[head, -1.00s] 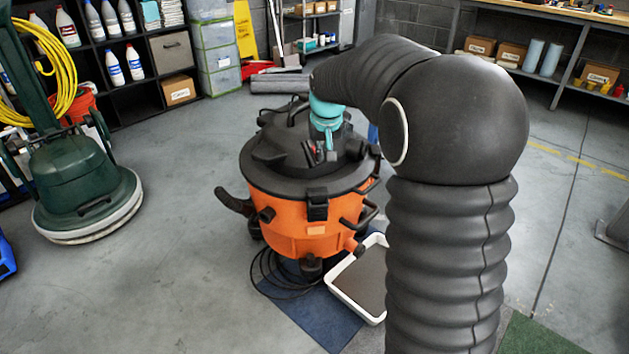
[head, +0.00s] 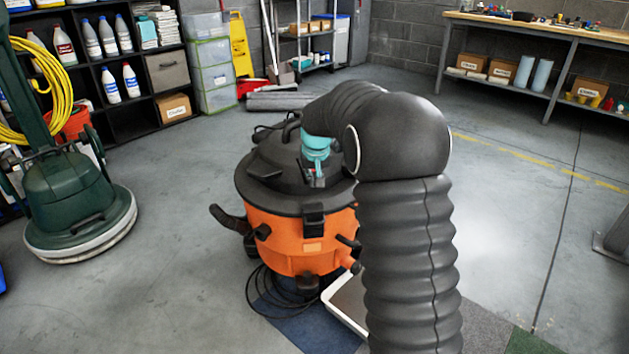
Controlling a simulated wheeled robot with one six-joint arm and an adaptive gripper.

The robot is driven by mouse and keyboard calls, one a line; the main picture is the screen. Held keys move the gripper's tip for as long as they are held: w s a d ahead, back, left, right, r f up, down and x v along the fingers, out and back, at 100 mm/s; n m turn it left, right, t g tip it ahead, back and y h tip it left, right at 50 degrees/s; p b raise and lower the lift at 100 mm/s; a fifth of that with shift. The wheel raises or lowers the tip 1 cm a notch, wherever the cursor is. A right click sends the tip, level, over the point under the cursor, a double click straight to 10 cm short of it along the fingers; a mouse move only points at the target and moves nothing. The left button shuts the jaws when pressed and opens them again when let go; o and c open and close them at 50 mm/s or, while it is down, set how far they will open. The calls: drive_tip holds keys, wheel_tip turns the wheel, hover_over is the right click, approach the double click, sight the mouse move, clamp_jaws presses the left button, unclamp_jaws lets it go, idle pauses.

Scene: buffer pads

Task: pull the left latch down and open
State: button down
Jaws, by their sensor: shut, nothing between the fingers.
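An orange drum vacuum (head: 285,236) with a black lid (head: 270,180) stands upright on the floor at the middle. A black latch (head: 313,219) sits at the lid's front rim and looks closed against the drum. My gripper (head: 316,180), below a teal wrist, is over the front part of the lid, just above and behind the front latch in the picture. It is shut and empty. My arm hides the lid's right side.
A white-rimmed tray (head: 336,302) and a blue mat (head: 300,327) lie at the vacuum's front, with a black cord (head: 265,290) looped beside them. A green floor machine (head: 78,195) stands left. Open floor lies between it and the vacuum.

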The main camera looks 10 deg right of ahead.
sight(312, 199)
drive_tip(key=x, duration=0.7)
drive_tip(key=shift+f+b, duration=0.1)
drive_tip(key=shift+b, duration=0.2)
drive_tip(key=shift+s, duration=1)
drive_tip(key=shift+s+a, duration=0.15)
drive_tip(key=shift+s, duration=0.85)
drive_tip(key=shift+s+b, duration=0.15)
drive_tip(key=shift+b, duration=0.3)
